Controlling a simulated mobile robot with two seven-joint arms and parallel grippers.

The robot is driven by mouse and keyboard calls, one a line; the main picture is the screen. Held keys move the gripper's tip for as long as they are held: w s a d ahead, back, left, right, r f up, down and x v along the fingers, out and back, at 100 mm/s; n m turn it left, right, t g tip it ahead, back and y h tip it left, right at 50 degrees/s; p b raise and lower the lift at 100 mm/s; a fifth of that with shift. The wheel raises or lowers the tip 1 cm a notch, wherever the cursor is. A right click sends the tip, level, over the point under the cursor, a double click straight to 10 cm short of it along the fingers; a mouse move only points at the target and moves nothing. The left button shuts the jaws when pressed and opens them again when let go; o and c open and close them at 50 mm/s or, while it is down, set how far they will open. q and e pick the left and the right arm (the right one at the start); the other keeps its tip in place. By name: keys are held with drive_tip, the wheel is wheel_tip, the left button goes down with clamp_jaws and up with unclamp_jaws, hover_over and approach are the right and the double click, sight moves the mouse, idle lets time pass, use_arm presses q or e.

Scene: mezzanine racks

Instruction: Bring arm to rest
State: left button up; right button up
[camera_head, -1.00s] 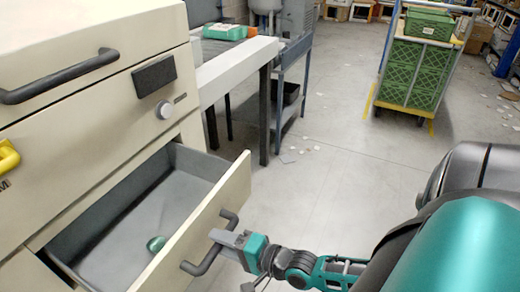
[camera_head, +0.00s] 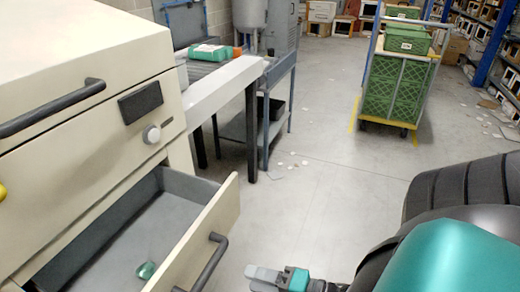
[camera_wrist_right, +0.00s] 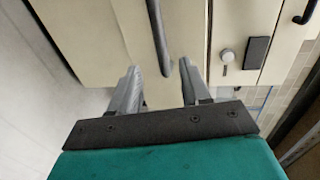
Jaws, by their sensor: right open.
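My right gripper (camera_head: 264,275) is low in the head view, just right of the open drawer's handle (camera_head: 209,262) and apart from it. In the right wrist view its two fingers (camera_wrist_right: 158,90) stand apart with nothing held between them, and the drawer handle (camera_wrist_right: 159,38) shows beyond them. My right arm (camera_head: 440,255) comes in from the right edge. The drawer (camera_head: 205,240) stands pulled out of the beige cabinet (camera_head: 90,150). A small green round thing (camera_head: 146,270) lies inside it. My left gripper is out of view.
A bench (camera_head: 225,84) with a green-and-white box (camera_head: 211,53) stands behind the cabinet. A trolley with green crates (camera_head: 395,90) stands at the back right. The grey floor (camera_head: 310,190) between them is mostly clear, with some scraps.

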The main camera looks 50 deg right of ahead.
idle(0.3)
use_arm(q)
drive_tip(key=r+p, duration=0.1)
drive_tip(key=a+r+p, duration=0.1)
drive_tip(key=p, duration=0.1)
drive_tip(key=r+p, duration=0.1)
drive_tip(key=p, duration=0.1)
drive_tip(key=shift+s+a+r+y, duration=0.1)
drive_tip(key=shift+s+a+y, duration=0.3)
use_arm(e)
drive_tip(key=w+a+n+g+h, duration=0.3)
drive_tip(key=a+n, duration=0.5)
drive_tip(key=n, duration=0.8)
drive_tip(key=shift+w+a+r+n+g, duration=0.2)
drive_tip(key=shift+w+r+n+g, duration=0.1)
drive_tip(key=shift+g, duration=0.1)
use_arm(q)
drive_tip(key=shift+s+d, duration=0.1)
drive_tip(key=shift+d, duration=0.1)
